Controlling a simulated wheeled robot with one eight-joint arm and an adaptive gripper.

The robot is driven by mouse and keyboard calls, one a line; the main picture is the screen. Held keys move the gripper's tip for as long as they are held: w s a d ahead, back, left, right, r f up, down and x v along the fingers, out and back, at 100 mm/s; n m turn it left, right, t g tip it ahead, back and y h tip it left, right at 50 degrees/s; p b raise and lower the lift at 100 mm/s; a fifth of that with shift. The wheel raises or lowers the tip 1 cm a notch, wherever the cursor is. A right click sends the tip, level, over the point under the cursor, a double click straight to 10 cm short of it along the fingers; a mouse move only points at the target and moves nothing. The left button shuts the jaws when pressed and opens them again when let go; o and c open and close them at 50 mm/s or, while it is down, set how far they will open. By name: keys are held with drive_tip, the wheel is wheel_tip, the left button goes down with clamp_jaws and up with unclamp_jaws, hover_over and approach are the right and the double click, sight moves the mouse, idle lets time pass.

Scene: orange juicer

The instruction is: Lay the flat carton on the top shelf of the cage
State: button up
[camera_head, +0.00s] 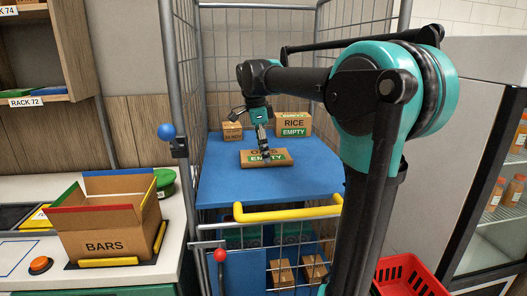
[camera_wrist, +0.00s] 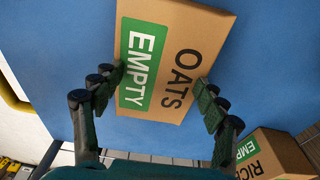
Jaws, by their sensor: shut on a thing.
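The flat brown carton (camera_head: 282,160) reads EMPTY on a green label, and OATS also shows on the carton in the wrist view (camera_wrist: 195,35). It lies flat over the blue top shelf (camera_head: 225,182) of the cage (camera_head: 174,90), near the shelf's middle. I cannot tell whether its underside touches the shelf. My gripper (camera_head: 264,156) comes down on it from above. In the wrist view my gripper (camera_wrist: 160,85) has one finger at each side of the carton, shut on it. The fingers cover small parts of its edges.
A RICE carton (camera_head: 294,122) marked EMPTY and a smaller carton (camera_head: 232,130) stand at the shelf's back. A yellow bar (camera_head: 285,213) crosses the shelf's front. Left of the cage, an open BARS box (camera_head: 105,230) stands on the counter. Bare shelf surrounds the flat carton's front and sides.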

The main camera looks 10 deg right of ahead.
sight(258, 155)
drive_tip(key=shift+f, duration=0.1)
drive_tip(key=o, duration=1.2)
drive_tip(key=shift+c, duration=0.2)
wheel_tip(258, 155, up, 12)
drive_tip(key=a, duration=0.1)
drive_tip(key=shift+a, duration=0.4)
